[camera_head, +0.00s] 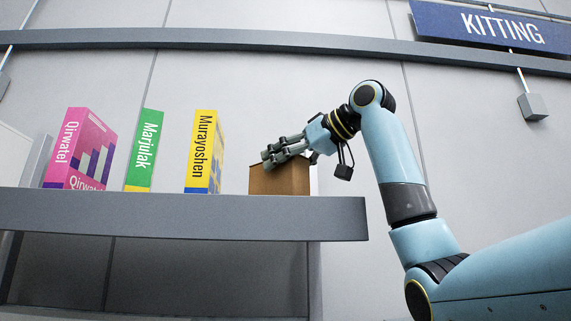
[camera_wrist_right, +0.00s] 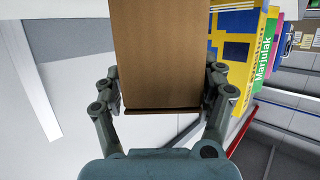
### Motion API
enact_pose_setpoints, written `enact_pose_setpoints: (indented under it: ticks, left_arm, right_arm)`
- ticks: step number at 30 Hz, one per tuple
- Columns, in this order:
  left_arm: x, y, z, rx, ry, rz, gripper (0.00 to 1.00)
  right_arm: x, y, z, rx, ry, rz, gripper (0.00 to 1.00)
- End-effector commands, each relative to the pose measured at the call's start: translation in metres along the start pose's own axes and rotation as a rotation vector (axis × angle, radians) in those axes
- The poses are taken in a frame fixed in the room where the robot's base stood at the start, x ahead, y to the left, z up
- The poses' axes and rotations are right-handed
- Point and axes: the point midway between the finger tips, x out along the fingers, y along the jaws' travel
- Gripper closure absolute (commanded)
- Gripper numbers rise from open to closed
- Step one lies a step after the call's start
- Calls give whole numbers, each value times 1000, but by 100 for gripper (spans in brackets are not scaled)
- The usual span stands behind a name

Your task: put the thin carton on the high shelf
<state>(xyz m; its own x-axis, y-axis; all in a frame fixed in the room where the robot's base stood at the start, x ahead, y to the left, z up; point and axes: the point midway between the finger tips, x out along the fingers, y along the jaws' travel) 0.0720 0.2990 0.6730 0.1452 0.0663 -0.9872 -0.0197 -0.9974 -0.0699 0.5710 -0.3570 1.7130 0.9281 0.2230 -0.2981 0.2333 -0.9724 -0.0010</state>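The brown thin carton (camera_head: 280,179) is at the right end of the high shelf (camera_head: 180,215). Its lower edge is hidden behind the shelf's front edge, so I cannot tell whether it rests on the board. My right gripper (camera_head: 281,151) reaches it from the right, with its fingers at the carton's upper part. In the right wrist view the carton (camera_wrist_right: 158,50) lies between the two fingers (camera_wrist_right: 162,88), one against each side, and the gripper looks shut on it. My left gripper is in neither view.
A yellow Murayoshen box (camera_head: 203,152), a green Marjulak box (camera_head: 144,150) and a pink Qirwatel box (camera_head: 80,150) stand on the shelf to the left of the carton. A rail (camera_head: 250,40) and a blue KITTING sign (camera_head: 495,24) are above. A gap separates the yellow box from the carton.

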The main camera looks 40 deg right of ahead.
Motion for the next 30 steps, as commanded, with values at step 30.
enact_pose_setpoints:
  ticks: [30]
  left_arm:
    - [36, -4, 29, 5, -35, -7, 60]
  right_arm:
    - [-120, 0, -1, 0, 1, 1, 26]
